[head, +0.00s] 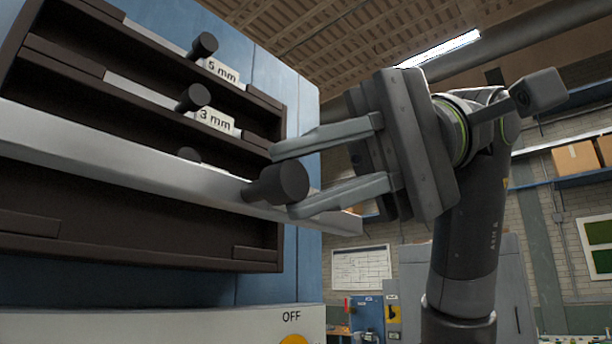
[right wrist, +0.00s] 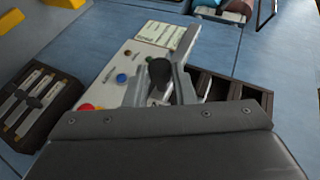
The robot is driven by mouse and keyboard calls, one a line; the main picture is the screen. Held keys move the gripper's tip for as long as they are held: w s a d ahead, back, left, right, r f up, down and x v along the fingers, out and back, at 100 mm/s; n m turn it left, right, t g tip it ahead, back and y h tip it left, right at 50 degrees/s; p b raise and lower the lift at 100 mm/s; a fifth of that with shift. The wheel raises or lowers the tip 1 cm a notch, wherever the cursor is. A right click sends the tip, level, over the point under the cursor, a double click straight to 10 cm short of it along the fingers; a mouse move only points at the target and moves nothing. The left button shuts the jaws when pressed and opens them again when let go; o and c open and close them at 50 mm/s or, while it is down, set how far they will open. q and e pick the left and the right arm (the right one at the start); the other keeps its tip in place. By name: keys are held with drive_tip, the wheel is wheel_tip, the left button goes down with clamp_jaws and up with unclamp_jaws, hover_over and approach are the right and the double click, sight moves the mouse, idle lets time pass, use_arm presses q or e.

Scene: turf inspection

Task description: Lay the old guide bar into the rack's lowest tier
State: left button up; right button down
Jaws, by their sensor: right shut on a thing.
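My right gripper (head: 283,180) is shut on the dark round knob (head: 278,186) of a long pale metal guide bar (head: 110,150). The bar is in front of the dark brown rack (head: 200,258), crossing the picture from the left edge and sloping down to the right. In the right wrist view the knob (right wrist: 160,72) is between the fingers. The rack's upper tiers hold bars with knobs, labelled 5 mm (head: 222,70) and 3 mm (head: 214,118). Another knob (head: 188,155) is partly hidden behind the held bar. The rack's lowest part, below the bar, looks empty. My left gripper is not in view.
The rack is on a blue cabinet (head: 307,140). Below is a pale panel (head: 180,328) marked OFF. The right wrist view shows a panel with coloured buttons (right wrist: 122,78) and a dark holder with silver pieces (right wrist: 62,88). Shelves with boxes (head: 576,158) stand far right.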

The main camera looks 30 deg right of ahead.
drive_tip(key=shift+s, duration=0.15)
drive_tip(key=shift+w, duration=0.2)
drive_tip(key=shift+w+a+r+p, duration=0.15)
drive_tip(key=shift+w+a+p, duration=0.05)
drive_tip(key=shift+w+p, duration=0.6)
drive_tip(key=shift+w+a, duration=0.15)
drive_tip(key=shift+w, duration=0.1)
drive_tip(key=w+p, duration=0.1)
drive_tip(key=w+a+p, duration=0.1)
drive_tip(key=w+p, duration=0.1)
drive_tip(key=w, duration=0.1)
drive_tip(key=shift+a, duration=0.25)
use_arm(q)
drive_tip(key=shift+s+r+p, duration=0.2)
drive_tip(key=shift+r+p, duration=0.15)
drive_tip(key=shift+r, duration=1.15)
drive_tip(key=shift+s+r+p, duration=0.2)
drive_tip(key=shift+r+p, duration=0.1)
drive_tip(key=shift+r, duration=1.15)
use_arm(e)
drive_tip(key=shift+w+a, duration=0.25)
drive_tip(key=shift+w, duration=0.4)
drive_tip(key=shift+w+a, duration=0.2)
drive_tip(key=shift+w, duration=0.45)
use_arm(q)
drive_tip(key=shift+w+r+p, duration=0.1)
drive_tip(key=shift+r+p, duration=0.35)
use_arm(e)
drive_tip(key=shift+s, duration=0.1)
